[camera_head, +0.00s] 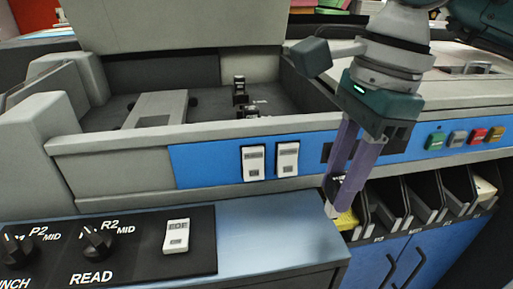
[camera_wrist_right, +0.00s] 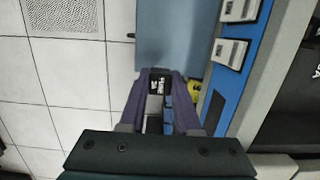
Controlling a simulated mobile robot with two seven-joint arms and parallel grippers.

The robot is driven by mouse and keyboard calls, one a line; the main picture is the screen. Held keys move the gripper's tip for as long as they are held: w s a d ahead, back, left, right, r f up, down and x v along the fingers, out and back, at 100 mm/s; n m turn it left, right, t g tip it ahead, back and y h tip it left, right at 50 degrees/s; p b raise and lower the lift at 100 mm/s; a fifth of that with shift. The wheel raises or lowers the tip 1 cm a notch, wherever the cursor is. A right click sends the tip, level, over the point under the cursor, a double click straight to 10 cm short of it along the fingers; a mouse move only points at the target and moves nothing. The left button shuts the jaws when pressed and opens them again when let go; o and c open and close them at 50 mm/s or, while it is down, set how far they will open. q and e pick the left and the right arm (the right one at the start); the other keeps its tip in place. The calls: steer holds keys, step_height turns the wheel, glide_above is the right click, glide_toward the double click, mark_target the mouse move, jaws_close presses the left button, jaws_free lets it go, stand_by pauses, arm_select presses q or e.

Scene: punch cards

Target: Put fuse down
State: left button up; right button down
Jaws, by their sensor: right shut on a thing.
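My right gripper (camera_head: 337,190) comes down from the upper right in the head view, with its purple fingers pointing down beside the blue front panel. It is shut on the fuse, a small dark piece with white print that shows between the fingertips in the right wrist view (camera_wrist_right: 159,86). In the head view the fuse is mostly hidden by the fingers. The fingertips are near the right end of the light blue ledge (camera_head: 265,232); I cannot tell whether the fuse touches anything. My left gripper is not in view.
A row of black bins (camera_head: 425,196) runs to the right, above blue cabinet doors (camera_head: 418,257). A yellow item (camera_head: 346,221) lies close by the fingertips. White switches (camera_head: 253,163) and a black knob panel (camera_head: 135,245) stand to the left. Tiled floor (camera_wrist_right: 60,125) lies below.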

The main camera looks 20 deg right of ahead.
step_height(320, 180, down, 3)
steer(key=shift+f, duration=0.15)
steer(key=shift+f+b, duration=0.1)
steer(key=shift+b, duration=0.25)
steer(key=c, duration=0.6)
jaws_free()
